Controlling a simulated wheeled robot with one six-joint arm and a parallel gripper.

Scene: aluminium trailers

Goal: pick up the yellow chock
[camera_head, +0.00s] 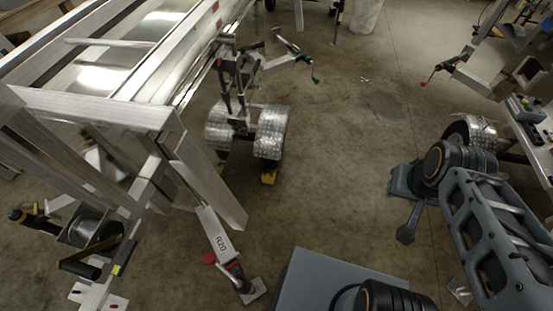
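A small yellow chock (268,177) sits on the concrete floor against the lower front of a trailer wheel with a silver tread-plate fender (271,132). The wheel and fender partly hide it. A second bit of yellow (221,167) shows low by the neighbouring wheel, mostly hidden. My grey arm is at the right of the view. The end of my arm, seemingly my gripper (406,210), hangs over open floor, right of the chock and well apart from it. Its fingers cannot be made out clearly, and I see nothing held.
An aluminium trailer frame (95,105) fills the left. A leg marked R20 (215,232) with a red and black foot stands left of the chock. Another trailer with a fendered wheel (480,130) is at the right. The floor between (345,150) is clear.

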